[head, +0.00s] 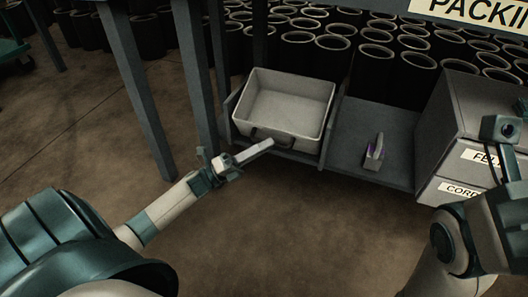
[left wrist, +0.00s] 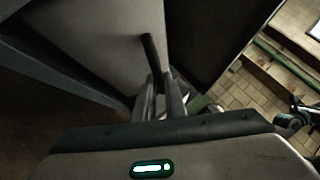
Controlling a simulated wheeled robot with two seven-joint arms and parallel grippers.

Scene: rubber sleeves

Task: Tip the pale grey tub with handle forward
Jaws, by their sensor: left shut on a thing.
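The pale grey tub (head: 318,120) sits on the low shelf in the middle of the head view, open side up and seemingly level. It looks empty. Its dark handle (head: 262,135) is on the front wall, facing me. My left gripper (head: 270,143) reaches in from the left and is shut on the handle. In the left wrist view the tub's pale wall (left wrist: 105,40) fills the upper left. The dark handle bar (left wrist: 149,50) runs down between the gripper's fingers (left wrist: 160,105). My right gripper (head: 505,130) is at the right edge, away from the tub; its fingers are unclear.
Grey labelled drawers (head: 470,120) stand farther right. Several dark sleeves (head: 372,75) stand behind. Grey posts (head: 150,110) rise at left. The floor in front is clear.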

